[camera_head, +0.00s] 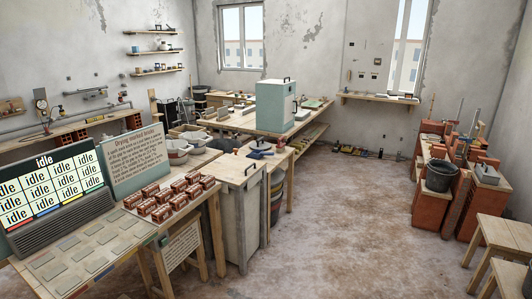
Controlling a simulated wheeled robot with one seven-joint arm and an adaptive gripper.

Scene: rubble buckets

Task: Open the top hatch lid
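Two things with a handle on top are in view, and I cannot tell which carries the top hatch lid. A pale teal and white box (276,106) stands upright on the middle workbench, with a dark handle (287,80) on its top and another on its right side. Nearer, a tall pale wooden bin (232,214) stands on the floor at the end of the front table. Its flat wooden top (234,171) bears a small dark handle and looks shut. My gripper is not in view.
The front table carries a sloped screen (50,190) reading "idle", a text sign (135,158) and several small reddish-brown boxes (163,212). Brick stacks with a black bucket (441,175) stand at right, near wooden stools (505,236). The middle floor (345,220) is clear.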

